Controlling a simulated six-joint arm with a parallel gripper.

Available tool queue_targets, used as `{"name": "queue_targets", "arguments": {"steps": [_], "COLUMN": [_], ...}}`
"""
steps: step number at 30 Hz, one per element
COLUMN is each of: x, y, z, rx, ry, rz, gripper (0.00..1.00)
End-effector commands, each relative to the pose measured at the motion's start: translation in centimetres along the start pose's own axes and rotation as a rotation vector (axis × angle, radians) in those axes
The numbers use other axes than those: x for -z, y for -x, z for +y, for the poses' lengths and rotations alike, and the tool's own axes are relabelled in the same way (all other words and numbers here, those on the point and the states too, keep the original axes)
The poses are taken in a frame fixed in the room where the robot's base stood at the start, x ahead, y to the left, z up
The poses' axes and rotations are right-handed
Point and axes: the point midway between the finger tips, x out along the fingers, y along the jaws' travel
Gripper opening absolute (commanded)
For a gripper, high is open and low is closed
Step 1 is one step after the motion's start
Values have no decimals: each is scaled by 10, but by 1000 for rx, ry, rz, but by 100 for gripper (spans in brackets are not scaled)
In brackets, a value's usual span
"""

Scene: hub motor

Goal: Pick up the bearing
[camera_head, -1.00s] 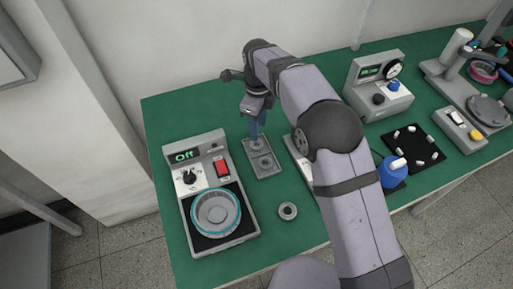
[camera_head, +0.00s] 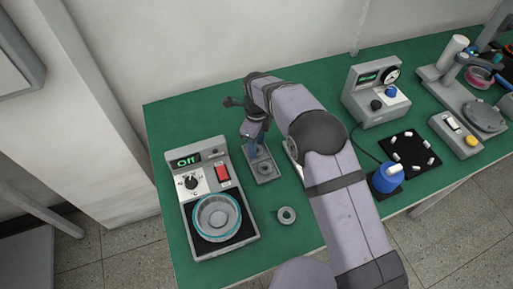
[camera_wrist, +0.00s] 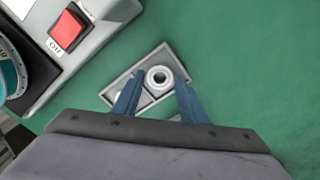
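A grey tray (camera_head: 266,178) lies on the green table and holds ring-shaped bearings. In the wrist view, one silver bearing (camera_wrist: 158,77) with a dark centre hole sits on the tray (camera_wrist: 178,60). A second round part (camera_wrist: 118,97) on the tray is mostly hidden behind the left finger. My gripper (camera_head: 255,150) is low over the far part of the tray. In the wrist view my gripper (camera_wrist: 158,80) has its two blue fingers apart, with the silver bearing showing between their tips. I cannot tell whether the fingers touch it.
A heater box (camera_head: 207,160) reading "Off" stands left of the tray, with a grey, teal-edged ring (camera_head: 217,217) on it. A loose grey ring (camera_head: 287,215) lies nearer the front. A gauge box (camera_head: 376,95) and blue bottle (camera_head: 388,177) stand to the right.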

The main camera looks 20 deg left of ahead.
Motion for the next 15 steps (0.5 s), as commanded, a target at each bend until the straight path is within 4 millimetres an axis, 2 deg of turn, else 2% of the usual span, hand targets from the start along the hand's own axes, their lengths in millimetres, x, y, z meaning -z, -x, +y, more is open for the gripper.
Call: {"name": "queue_targets", "arguments": {"steps": [4, 11, 12, 15], "x": [0, 0, 0, 0], "y": [-10, -12, -12, -12], "z": [0, 0, 0, 0], "rx": [0, 1, 1, 0], "ry": [0, 0, 0, 0], "rz": [0, -1, 0, 0], "gripper": [39, 39, 36, 12]}}
